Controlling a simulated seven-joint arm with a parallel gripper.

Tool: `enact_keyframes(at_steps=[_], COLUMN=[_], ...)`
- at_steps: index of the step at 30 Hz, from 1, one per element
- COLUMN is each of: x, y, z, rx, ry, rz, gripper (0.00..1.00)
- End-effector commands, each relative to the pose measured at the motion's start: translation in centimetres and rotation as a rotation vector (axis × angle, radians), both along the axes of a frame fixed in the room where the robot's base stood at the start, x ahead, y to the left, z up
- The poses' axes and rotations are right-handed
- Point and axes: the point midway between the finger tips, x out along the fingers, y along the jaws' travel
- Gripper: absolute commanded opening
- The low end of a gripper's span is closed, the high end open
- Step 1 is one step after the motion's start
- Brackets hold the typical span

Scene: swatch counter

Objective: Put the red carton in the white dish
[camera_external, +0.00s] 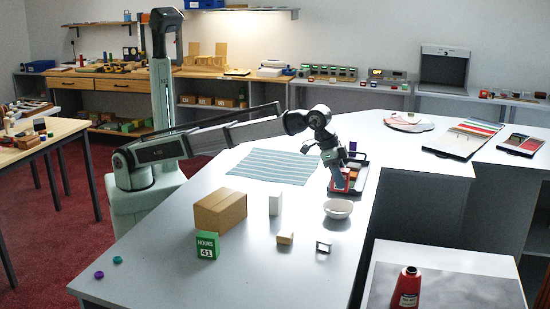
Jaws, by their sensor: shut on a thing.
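My gripper (337,172) points down at the dark tray, behind the white dish. It is shut on the red carton (352,177), which shows as red patches around and beside the fingers. The fingers and a grey-blue part hide much of the carton, and I cannot tell whether it touches the tray. The white dish (338,209), a small round bowl, stands on the counter just in front of the gripper. It looks empty.
The dark tray (363,188) holds a few coloured pieces. In front are a brown box (220,211), a white block (275,204), a wooden block (285,238), a green number block (208,246) and a small dark-framed item (323,247). A striped cloth (272,166) lies left.

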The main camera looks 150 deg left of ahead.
Motion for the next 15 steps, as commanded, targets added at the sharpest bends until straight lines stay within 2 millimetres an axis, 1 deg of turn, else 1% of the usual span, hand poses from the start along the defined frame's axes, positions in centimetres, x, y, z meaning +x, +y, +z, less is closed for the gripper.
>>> enact_keyframes(at_steps=[3,6,13,15], x=[-0.1,-0.1,-0.1,-0.1], y=[-0.1,-0.1,0.0,0.0], z=[-2.1,-3.6,-5.2,-6.0], rx=[0.0,0.0,0.0,0.0], ry=[0.001,0.0,0.0,0.0], rz=[0.001,0.001,0.002,0.002], gripper=[0.09,0.09,0.09,0.09])
